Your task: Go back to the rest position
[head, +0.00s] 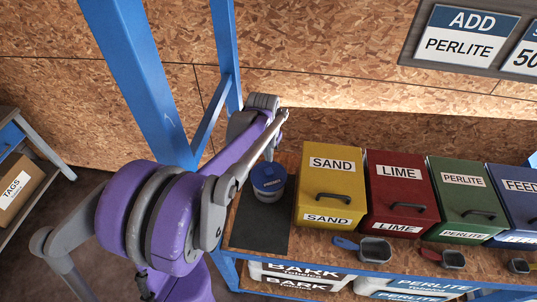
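My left arm, purple and grey, comes in from the left and reaches up across the middle of the head view. My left gripper (279,118) seems to be at the far grey end of this arm, in front of the wooden wall and above the blue-lidded jar. It is seen from an angle that hides the gap between its fingers, so its opening cannot be told. Nothing is visibly held there. My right gripper is not in view.
A blue-lidded jar (269,178) stands on a dark mat (258,226). Yellow sand (330,188), red lime (398,190) and green perlite (466,198) bins line the bench. Scoops (374,250) lie before them. A blue post (142,75) rises near my arm.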

